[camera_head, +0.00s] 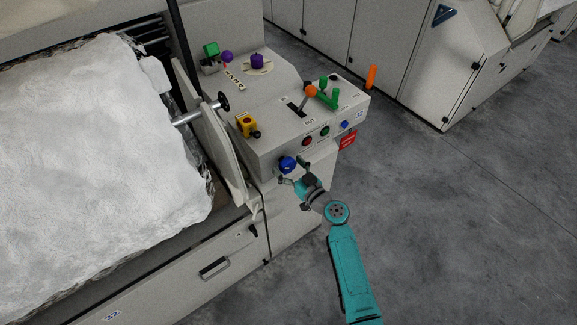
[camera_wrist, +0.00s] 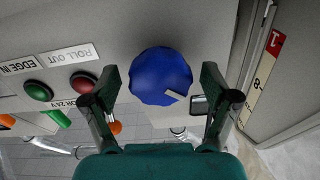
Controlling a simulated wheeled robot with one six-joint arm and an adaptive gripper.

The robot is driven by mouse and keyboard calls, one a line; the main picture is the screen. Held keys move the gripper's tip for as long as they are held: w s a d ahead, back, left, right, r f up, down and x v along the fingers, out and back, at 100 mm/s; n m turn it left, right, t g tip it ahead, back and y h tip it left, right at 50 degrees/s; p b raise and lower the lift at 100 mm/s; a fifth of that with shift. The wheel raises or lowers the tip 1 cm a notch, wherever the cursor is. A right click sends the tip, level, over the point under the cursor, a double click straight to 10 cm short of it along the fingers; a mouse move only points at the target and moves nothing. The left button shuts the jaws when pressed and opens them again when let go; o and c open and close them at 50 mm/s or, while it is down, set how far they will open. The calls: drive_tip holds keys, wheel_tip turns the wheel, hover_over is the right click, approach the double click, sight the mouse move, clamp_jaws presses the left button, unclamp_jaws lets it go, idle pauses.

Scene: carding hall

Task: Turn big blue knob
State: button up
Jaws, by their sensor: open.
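In the wrist view my gripper (camera_wrist: 158,85) is open, with one finger to each side of the knob and a gap showing on both sides. I cannot tell how far the fingertips reach along the knob's depth.
Beside the knob are a red button (camera_wrist: 82,83), a green button (camera_wrist: 39,91) and a small blue button (camera_head: 344,124). A red tag (camera_head: 348,141) hangs at the box's corner. Open floor (camera_head: 430,220) lies to the right.

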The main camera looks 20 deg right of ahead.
drive_tip(key=shift+c, duration=0.2)
drive_tip(key=c, duration=1.1)
drive_tip(key=m, duration=0.3)
drive_tip(key=shift+m, duration=2.4)
drive_tip(key=o, duration=1.1)
